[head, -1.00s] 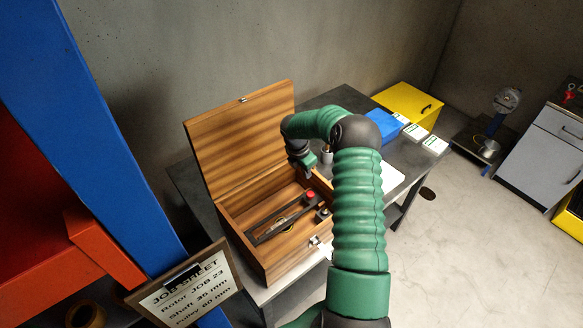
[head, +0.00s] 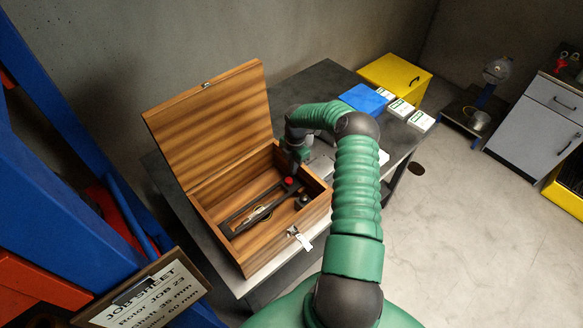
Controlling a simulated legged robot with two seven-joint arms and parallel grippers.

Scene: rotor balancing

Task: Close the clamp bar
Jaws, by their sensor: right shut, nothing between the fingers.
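The clamp bar looks to be the dark bar (head: 262,200) lying lengthwise inside an open wooden box (head: 245,262). A red knob (head: 288,181) sits at its far right end. Pale, thin items lie along the dark bar; their detail is too small to make out. My right gripper (head: 294,168) points down at the box's far right side, just above and beside the red knob. It is shut and empty; I cannot tell whether it touches the knob. My left gripper is out of view.
The box lid (head: 212,125) stands open at the back left. A small dark knob-like part (head: 303,199) is inside the box on the right. The box stands on a dark table (head: 318,85) with a blue case (head: 364,98) and yellow box (head: 393,78). A job sheet board (head: 150,293) is at front left.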

